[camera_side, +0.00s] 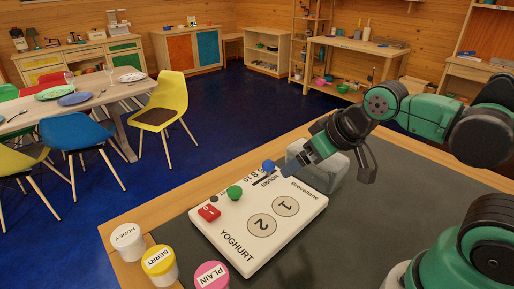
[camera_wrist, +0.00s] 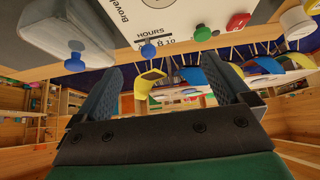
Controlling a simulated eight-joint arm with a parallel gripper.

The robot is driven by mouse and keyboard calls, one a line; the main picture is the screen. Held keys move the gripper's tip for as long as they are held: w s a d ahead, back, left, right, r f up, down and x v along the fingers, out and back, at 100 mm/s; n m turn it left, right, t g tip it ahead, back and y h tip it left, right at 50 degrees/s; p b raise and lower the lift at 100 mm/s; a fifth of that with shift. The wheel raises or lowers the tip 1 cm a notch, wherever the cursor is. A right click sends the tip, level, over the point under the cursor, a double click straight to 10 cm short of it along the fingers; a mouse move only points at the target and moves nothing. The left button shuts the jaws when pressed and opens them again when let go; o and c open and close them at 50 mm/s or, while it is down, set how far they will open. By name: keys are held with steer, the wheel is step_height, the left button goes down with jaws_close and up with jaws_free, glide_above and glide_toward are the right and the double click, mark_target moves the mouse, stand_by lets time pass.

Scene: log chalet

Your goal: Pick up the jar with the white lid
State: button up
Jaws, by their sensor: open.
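My gripper (camera_side: 308,155) is above the far end of the white yoghurt maker (camera_side: 272,248), well away from the jars. In the wrist view my gripper (camera_wrist: 162,65) shows two spread fingers with nothing held between them.
The yoghurt maker has a blue knob (camera_side: 268,165), a green knob (camera_side: 235,192) and a red switch (camera_side: 209,212) on its top. A clear cover (camera_side: 328,172) sits behind it under my arm. The dark mat (camera_side: 350,240) right of the maker is bare.

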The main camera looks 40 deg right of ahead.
steer(key=shift+o, duration=0.2)
stand_by(0.4)
steer(key=n+g+y, duration=0.1)
steer(key=n+g, duration=0.2)
steer(key=n, duration=0.1)
glide_toward(126, 235)
steer(key=x, duration=0.7)
steer(key=shift+x, duration=2.85)
jaws_close()
